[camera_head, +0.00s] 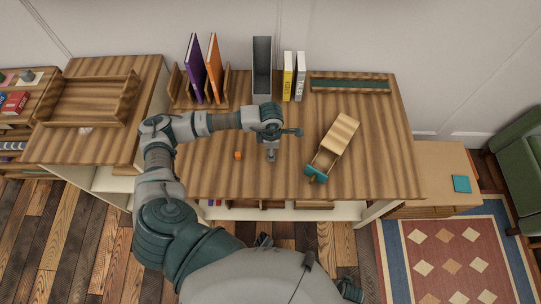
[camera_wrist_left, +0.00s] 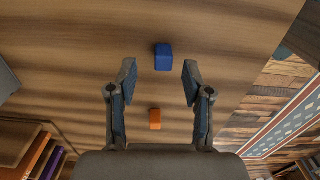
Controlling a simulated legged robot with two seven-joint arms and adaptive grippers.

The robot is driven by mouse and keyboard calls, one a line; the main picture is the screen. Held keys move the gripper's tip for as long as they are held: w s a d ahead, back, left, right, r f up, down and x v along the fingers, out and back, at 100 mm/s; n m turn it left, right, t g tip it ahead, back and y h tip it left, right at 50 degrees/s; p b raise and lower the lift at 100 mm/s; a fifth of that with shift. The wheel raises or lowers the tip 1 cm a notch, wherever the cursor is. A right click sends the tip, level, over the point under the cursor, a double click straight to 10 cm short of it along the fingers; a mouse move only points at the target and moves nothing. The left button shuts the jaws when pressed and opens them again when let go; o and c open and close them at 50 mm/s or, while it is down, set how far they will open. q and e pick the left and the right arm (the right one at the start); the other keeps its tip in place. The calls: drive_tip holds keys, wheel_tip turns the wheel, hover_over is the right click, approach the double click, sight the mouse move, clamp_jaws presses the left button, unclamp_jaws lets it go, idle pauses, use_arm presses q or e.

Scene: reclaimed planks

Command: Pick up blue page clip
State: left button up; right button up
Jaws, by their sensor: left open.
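The blue page clip (camera_wrist_left: 163,57) lies on the wooden desktop in the left wrist view, just past the fingertips and between their lines. I cannot make it out in the head view, where my arm may hide it. My left gripper (camera_wrist_left: 159,78) is open and empty, with one finger on each side. In the head view my left gripper (camera_head: 271,152) points down over the middle of the desk. I cannot tell its exact height. My right gripper does not show.
A small orange block (camera_head: 238,155) lies on the desk (camera_head: 385,150) beside my gripper; it also shows in the left wrist view (camera_wrist_left: 155,119). Books (camera_head: 213,68) and a grey holder (camera_head: 262,68) line the back.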

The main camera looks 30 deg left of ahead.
use_arm(q)
wheel_tip(320, 180, down, 3)
drive_tip(key=shift+s+a+r, duration=0.1)
drive_tip(key=shift+f, duration=0.25)
drive_tip(key=shift+d, duration=0.4)
drive_tip(key=c, duration=0.8)
drive_tip(key=shift+a, duration=0.2)
drive_tip(key=shift+c, duration=0.2)
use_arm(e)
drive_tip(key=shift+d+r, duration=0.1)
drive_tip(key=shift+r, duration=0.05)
use_arm(q)
drive_tip(key=shift+a, duration=0.1)
